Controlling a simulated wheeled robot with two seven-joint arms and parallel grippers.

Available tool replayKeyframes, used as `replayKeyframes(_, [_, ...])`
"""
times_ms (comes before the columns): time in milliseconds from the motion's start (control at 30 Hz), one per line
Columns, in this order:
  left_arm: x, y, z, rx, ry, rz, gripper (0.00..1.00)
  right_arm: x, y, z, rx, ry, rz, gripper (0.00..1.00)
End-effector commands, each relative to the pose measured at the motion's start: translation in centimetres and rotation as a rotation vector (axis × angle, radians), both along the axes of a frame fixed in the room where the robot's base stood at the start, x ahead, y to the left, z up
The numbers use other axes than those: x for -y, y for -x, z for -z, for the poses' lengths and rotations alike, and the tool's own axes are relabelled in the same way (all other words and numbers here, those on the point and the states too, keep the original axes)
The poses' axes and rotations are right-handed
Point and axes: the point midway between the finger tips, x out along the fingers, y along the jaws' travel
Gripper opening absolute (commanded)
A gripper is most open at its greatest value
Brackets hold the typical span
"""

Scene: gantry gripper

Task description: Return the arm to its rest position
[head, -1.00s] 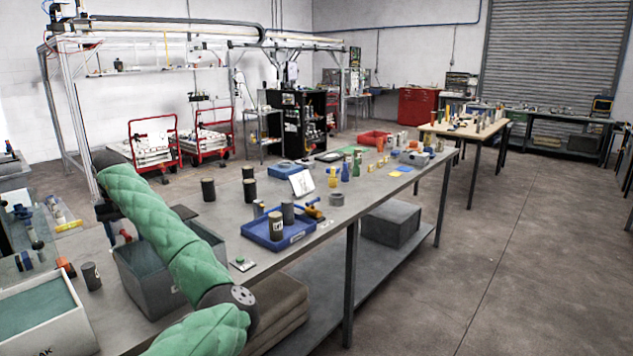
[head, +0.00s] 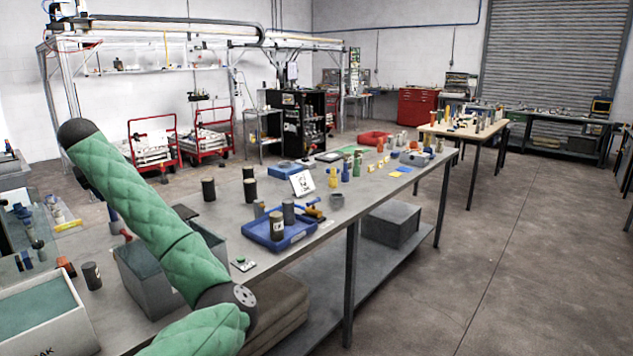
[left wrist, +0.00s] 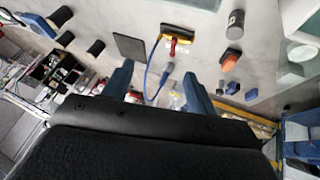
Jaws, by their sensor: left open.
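My left arm, in a green padded sleeve (head: 150,215), rises from the bottom of the head view to its dark upper joint at the left, above the near end of the long grey bench. My left gripper (left wrist: 158,74) shows two blue fingers spread apart in the left wrist view, with nothing held between them. Beyond the fingertips, at a distance, are a yellow and red item (left wrist: 178,38) and a blue cable-like item (left wrist: 156,72) by the bench surface. In the head view the arm hides most of this gripper. My right gripper is in no view.
The long bench (head: 345,215) holds a blue tray (head: 268,240), dark cylinders (head: 209,189) and a grey bin (head: 150,278) close by the arm. A white box (head: 45,312) stands at the lower left. The floor (head: 510,260) to the right is clear.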

Motion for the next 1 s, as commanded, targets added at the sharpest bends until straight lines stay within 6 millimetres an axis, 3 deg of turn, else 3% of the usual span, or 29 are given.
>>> replayKeyframes(200, [0.9,1.7,-5.6,0.200,-0.076,-0.034,0.58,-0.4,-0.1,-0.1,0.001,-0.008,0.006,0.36])
replayKeyframes(467, [3.9,3.4,-7.1,0.336,-0.164,-0.014,0.58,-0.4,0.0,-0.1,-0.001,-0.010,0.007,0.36])
replayKeyframes(767, [10.4,5.7,-3.7,0.421,-0.269,0.094,0.58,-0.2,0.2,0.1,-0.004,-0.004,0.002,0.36])
replayKeyframes(1000, [16.2,7.9,1.8,0.424,-0.325,0.222,0.58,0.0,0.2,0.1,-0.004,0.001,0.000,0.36])
